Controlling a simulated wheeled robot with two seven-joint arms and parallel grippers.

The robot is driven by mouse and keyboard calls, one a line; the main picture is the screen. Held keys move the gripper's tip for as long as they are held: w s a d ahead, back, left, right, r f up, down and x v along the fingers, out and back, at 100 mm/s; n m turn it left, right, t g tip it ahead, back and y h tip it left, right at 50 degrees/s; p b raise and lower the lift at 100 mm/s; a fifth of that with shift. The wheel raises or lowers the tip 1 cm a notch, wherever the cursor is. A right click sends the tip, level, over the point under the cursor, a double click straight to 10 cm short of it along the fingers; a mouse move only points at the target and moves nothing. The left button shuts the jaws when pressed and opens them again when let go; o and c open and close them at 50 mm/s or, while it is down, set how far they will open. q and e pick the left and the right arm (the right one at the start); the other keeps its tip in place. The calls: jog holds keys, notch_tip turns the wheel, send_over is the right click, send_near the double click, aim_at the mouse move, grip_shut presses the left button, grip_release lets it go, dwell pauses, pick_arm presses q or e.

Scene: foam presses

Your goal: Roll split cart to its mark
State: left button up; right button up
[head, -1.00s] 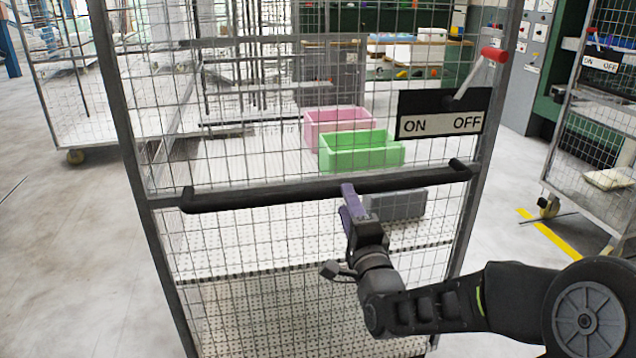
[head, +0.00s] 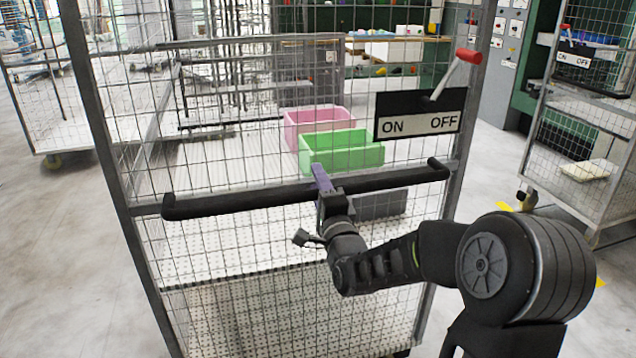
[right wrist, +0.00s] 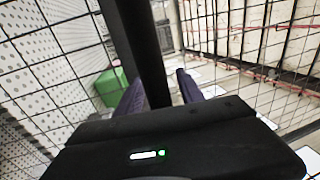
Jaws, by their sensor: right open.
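The wire-mesh cart (head: 107,150) stands right in front of me in the head view. Its black push handle (head: 240,196) runs across the near side. My right gripper (head: 321,178) is at the handle, a little right of its middle. In the right wrist view the purple fingers (right wrist: 158,92) are apart, with the black bar (right wrist: 148,55) passing between them. A red-tipped lever (head: 455,72) on the ON/OFF plate (head: 418,124) leans up toward the OFF side. Yellow floor marking (head: 505,207) shows in part at the right, mostly hidden by my arm. My left gripper is out of view.
Pink (head: 318,117) and green (head: 345,154) bins and a grey block (head: 381,205) show through the mesh. Another mesh cart (head: 580,150) stands at the right, and one (head: 65,135) at the back left. The floor at left (head: 55,250) is clear.

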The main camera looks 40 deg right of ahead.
jog(key=shift+c, duration=0.6)
grip_shut()
dwell(0.8)
